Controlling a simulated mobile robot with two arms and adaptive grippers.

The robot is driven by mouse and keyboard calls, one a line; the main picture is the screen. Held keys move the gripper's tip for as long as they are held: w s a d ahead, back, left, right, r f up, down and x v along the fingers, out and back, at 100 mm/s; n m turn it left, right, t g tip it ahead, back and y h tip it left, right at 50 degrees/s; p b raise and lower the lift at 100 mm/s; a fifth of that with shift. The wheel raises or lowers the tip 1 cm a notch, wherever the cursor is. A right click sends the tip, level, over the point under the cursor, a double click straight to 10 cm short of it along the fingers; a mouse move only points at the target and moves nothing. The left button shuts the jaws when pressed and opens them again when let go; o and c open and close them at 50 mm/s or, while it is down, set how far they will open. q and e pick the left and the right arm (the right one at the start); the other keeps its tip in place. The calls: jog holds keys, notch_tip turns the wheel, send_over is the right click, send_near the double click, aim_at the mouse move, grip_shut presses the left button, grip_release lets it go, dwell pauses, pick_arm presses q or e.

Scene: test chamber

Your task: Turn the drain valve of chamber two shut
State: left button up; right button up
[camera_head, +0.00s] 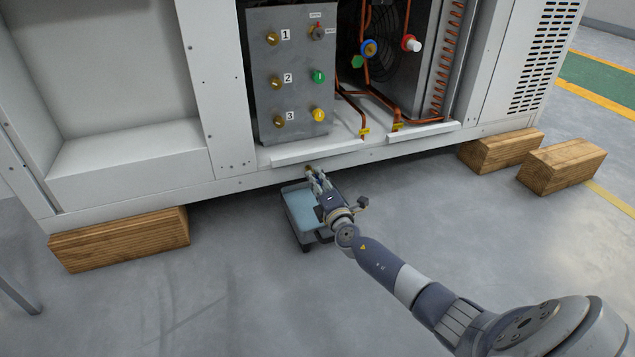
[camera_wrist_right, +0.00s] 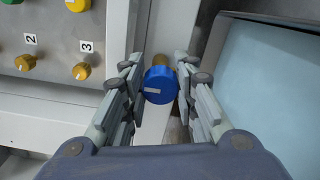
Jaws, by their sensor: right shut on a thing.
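My right gripper (camera_head: 315,181) is at the lower front edge of the white unit, below the numbered panel (camera_head: 262,110). In the right wrist view its fingers (camera_wrist_right: 161,90) are shut on a round blue cap (camera_wrist_right: 158,88) with a pale label strip. A brass fitting (camera_wrist_right: 184,68) sits just behind the cap, and brass (camera_head: 308,169) also shows at the fingertips in the head view. The cap is hidden by the gripper in the head view. Which chamber this fitting serves cannot be read. My left gripper is not in view.
A blue-grey tray (camera_head: 297,207) stands on the floor beneath the gripper. The panel carries brass fittings marked 1, 2 and 3, plus green and yellow knobs. Wooden blocks (camera_head: 120,238) support the unit. The floor in front is mostly clear.

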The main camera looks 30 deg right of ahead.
jog(key=o, duration=1)
jog(key=shift+o, duration=0.2)
jog(key=shift+s, duration=0.1)
jog(key=v, duration=1.1)
jog(key=shift+s, duration=0.4)
jog(key=shift+f, duration=0.1)
